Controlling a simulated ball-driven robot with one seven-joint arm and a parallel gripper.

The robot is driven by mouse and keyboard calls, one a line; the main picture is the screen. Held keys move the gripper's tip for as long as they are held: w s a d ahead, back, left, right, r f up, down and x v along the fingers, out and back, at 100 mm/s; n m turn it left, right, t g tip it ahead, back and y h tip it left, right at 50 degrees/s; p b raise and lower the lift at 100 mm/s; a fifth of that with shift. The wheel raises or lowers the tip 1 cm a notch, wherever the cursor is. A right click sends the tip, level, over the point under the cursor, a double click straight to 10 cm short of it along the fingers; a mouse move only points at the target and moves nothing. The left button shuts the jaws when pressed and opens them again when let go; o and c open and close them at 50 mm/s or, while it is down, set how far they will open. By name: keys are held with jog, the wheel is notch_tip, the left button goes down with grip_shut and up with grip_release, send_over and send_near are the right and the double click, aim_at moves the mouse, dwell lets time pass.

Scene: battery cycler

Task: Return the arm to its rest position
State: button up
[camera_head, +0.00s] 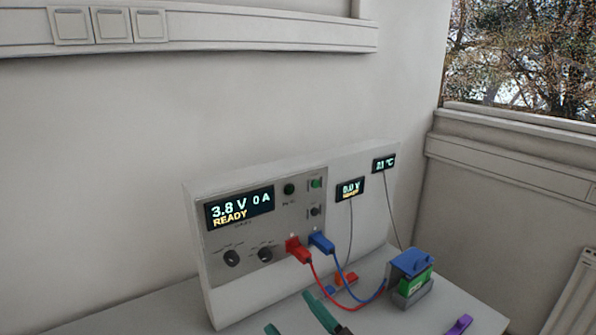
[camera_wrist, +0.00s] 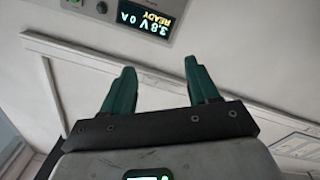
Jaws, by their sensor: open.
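The same display also shows upside down in the wrist view (camera_wrist: 150,15). The rest of my arm is out of view.
A red plug (camera_head: 298,250) and a blue plug (camera_head: 321,242) sit in the cycler front, with cables trailing right. A green battery (camera_head: 416,284) with a blue cap stands in a grey holder. A purple object (camera_head: 459,325) lies near the bench's right edge.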

jog(key=s+d+f+m+g+h, duration=0.2)
jog(key=d+f+m+g+h, duration=0.15)
jog(key=d+f, duration=0.45)
jog(key=s+d+f+m+g+h, duration=0.2)
jog(key=d+f+m+h, duration=0.15)
jog(key=d+f, duration=0.45)
jog(key=s+d+f+m+g+h, duration=0.3)
jog(key=s+d+f+m+g, duration=0.2)
jog(key=s+d+f, duration=0.55)
jog(key=s+f+g+b, duration=0.4)
jog(key=s+f+b, duration=0.6)
jog(key=f, duration=0.6)
jog(key=shift+s+d+m, duration=0.4)
jog(key=shift+s+d, duration=0.05)
